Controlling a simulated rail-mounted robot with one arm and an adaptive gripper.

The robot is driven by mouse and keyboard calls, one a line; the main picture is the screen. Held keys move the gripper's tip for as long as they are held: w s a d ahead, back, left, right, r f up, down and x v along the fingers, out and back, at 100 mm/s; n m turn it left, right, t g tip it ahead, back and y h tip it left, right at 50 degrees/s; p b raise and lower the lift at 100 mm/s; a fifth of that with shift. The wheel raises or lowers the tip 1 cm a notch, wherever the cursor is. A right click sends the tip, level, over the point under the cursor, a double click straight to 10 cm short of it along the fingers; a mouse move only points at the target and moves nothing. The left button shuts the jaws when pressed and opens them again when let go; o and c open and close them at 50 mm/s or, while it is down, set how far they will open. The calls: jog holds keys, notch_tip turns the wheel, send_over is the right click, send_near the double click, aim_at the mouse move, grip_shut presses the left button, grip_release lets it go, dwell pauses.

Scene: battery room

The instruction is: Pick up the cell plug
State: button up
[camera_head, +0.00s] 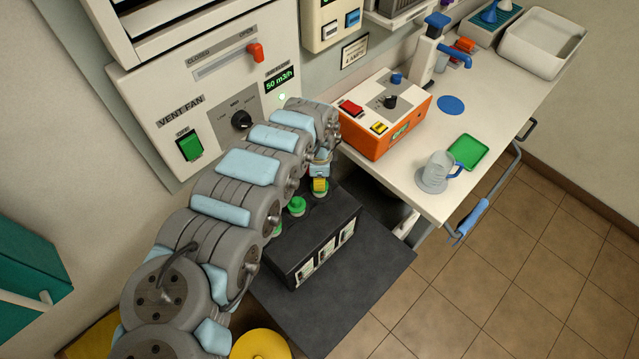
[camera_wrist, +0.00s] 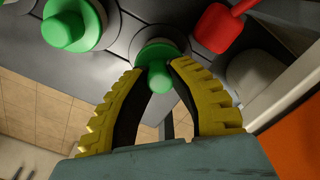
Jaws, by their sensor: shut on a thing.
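The green cell plug (camera_wrist: 160,78) has a narrow knob on a wider round base and appears still seated in the top of the black battery (camera_head: 318,243). My gripper (camera_wrist: 162,70) has its yellow ribbed fingertips closed on either side of the knob. In the head view, my gripper (camera_head: 320,184) reaches down to the far right end of the battery, and the plug (camera_head: 321,194) shows just below the fingers. A second green plug (camera_wrist: 68,26) stands to the left on the battery; it also shows in the head view (camera_head: 297,206).
A red part (camera_wrist: 214,28) lies close to the right of the held plug. The orange and white charger box (camera_head: 396,128) stands on the white counter (camera_head: 410,196) beside the battery. The vent fan panel (camera_head: 200,110) is behind my arm. The dark shelf (camera_head: 375,270) is bare in front.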

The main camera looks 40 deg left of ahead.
jog(key=shift+r, duration=0.1)
jog(key=shift+r, duration=0.5)
jog(key=r, duration=0.2)
jog(key=r+p, duration=0.1)
jog(key=shift+s, duration=0.25)
jog(key=s+d+r+p, duration=0.3)
jog(key=s+r+p, duration=0.1)
jog(key=r+p, duration=0.2)
jog(key=shift+s+d+p, duration=0.25)
jog(key=shift+s+p, duration=0.1)
jog(key=shift+s, duration=0.05)
jog(key=s+p, duration=0.1)
jog(key=p, duration=0.1)
jog(key=s+d+r+p, duration=0.1)
jog(key=p, duration=0.1)
jog(key=s+p, duration=0.1)
jog(key=p, duration=0.1)
jog(key=shift+s+d+r, duration=0.1)
jog(key=shift+d+r, duration=0.25)
jog(key=shift+r, duration=0.05)
grip_shut()
jog(key=s+p, duration=0.1)
jog(key=p, duration=0.1)
jog(key=s+d+p, duration=0.1)
jog(key=p, duration=0.2)
jog(key=s+d+r+p, duration=0.1)
jog(key=p, duration=0.1)
jog(key=shift+s+r, duration=0.1)
